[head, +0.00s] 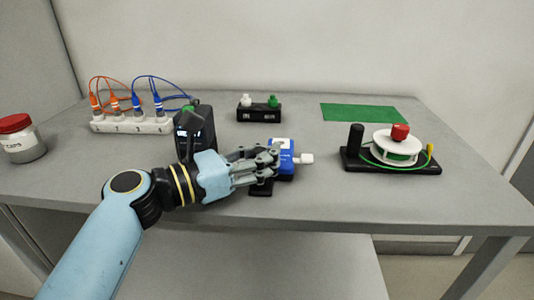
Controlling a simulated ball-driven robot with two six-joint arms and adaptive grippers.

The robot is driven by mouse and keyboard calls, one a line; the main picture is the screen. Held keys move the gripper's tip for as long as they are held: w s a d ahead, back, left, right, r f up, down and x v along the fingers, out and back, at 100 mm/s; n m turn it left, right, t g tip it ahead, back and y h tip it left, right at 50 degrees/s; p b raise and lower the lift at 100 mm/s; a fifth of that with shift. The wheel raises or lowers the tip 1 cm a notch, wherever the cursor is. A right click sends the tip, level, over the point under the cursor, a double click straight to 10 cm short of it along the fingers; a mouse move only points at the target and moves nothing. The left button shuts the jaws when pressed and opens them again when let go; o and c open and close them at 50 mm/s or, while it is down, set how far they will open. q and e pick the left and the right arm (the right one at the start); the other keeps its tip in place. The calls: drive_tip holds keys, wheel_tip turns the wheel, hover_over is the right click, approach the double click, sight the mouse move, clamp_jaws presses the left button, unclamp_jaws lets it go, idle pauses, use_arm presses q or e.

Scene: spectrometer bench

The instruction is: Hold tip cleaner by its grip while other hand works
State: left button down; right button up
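The tip cleaner appears as a blue block (284,168) with a white label and a white tip (306,158) pointing right, near the front middle of the bench. My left gripper (270,160) reaches in from the left, and its fingers overlap the left side of the blue block. The fingers hide that side, so I cannot tell whether they are closed on it or only beside it. A small black piece (262,188) shows just below the fingers. My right gripper is not in view.
A black device with a small screen (195,128) stands close behind my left wrist. A white numbered strip with orange and blue cables (130,125), a black block with two caps (258,113), a green mat (362,112), a reel on a black base (392,158) and a red-lidded jar (22,140) stand around.

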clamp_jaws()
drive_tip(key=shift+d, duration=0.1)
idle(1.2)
